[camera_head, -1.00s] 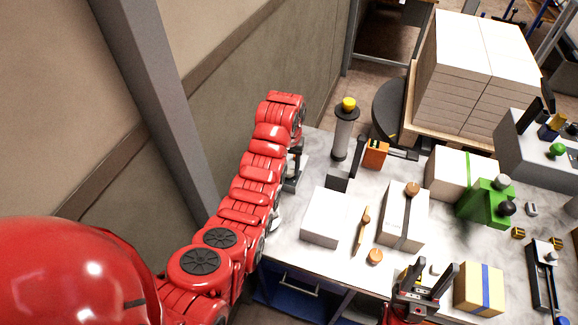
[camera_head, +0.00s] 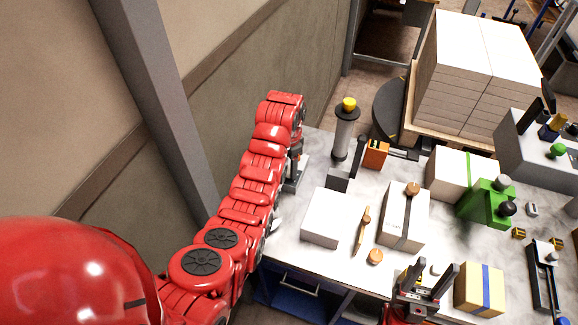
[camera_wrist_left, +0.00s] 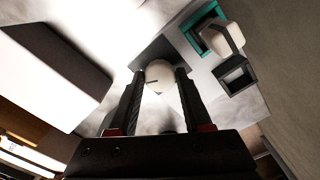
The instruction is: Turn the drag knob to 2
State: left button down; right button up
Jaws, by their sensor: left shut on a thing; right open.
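A pale, rounded knob (camera_wrist_left: 161,76) with a dark pointer line stands on a dark plate in the left wrist view. My left gripper (camera_wrist_left: 159,80) is shut on it, with one finger on each side. No readable scale shows around the knob. In the head view the left wrist (camera_head: 297,150) is at the table's far left end, partly behind my red arm, and the knob cannot be made out. My right gripper (camera_head: 428,279) is open and empty near the front edge, beside a tan box with a blue band (camera_head: 479,289).
A teal-framed fixture with a pale knob (camera_wrist_left: 228,39) and a dark square frame (camera_wrist_left: 237,75) lie close to the left gripper. A white block (camera_head: 332,217), a strapped ream (camera_head: 404,218) and a post with a yellow top (camera_head: 345,132) stand on the table.

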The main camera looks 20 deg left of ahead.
aim_at(289, 169)
pick_arm(q)
jog(key=shift+m, duration=0.4)
jog(key=shift+c, duration=1.7)
grip_release()
jog(key=shift+r, duration=0.15)
notch_tip(289, 169, up, 17)
jog(key=p, duration=1.3)
jog(key=shift+p, duration=0.35)
